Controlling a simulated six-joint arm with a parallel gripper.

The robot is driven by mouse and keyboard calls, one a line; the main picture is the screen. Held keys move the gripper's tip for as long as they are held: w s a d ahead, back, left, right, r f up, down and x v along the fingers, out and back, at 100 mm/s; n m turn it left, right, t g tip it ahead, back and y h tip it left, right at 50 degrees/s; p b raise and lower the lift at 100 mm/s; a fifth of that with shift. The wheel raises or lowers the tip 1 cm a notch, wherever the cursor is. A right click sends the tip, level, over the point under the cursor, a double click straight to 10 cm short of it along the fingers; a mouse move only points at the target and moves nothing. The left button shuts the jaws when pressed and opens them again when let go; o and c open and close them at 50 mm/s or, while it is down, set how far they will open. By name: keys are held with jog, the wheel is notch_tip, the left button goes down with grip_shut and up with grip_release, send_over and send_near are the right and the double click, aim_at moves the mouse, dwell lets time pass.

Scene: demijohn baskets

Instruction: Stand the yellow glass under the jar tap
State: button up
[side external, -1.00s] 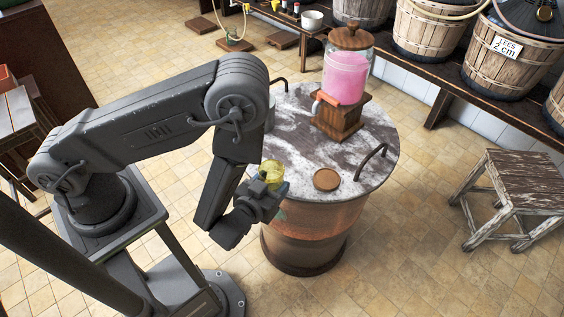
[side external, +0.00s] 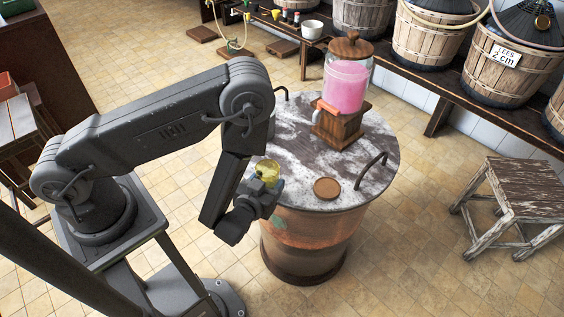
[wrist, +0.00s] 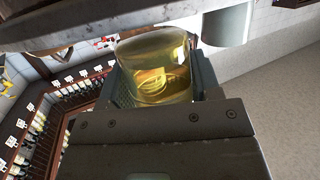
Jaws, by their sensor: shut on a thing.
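The yellow glass (side external: 267,171) is held in my gripper (side external: 262,186) over the near left edge of the round table. In the wrist view the yellow glass (wrist: 157,68) sits between the two jaws (wrist: 155,85). The jar (side external: 347,85) holds pink liquid, has a wooden lid and stands on a wooden stand (side external: 340,126) farther back on the table. The jar tap (side external: 326,107) is on its near left side, with an orange-red part. The glass is apart from the tap, nearer the camera and to the left.
The round table (side external: 290,150) is a drum with a grey-white patchy top. A round wooden coaster (side external: 327,188) lies on it, right of my gripper. A dark handle (side external: 371,166) rises at the right rim. A wooden stool (side external: 515,200) stands at right.

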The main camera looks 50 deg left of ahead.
aim_at(282, 172)
jog(key=x, duration=0.2)
jog(key=r+x, duration=0.1)
jog(key=x, duration=0.5)
jog(key=shift+w+r, duration=0.2)
jog(key=shift+r, duration=0.2)
jog(key=shift+w+a+f, duration=0.1)
jog(key=shift+w+f, duration=0.05)
jog(key=shift+f, duration=0.15)
jog(key=shift+f, duration=0.1)
jog(key=o, duration=1)
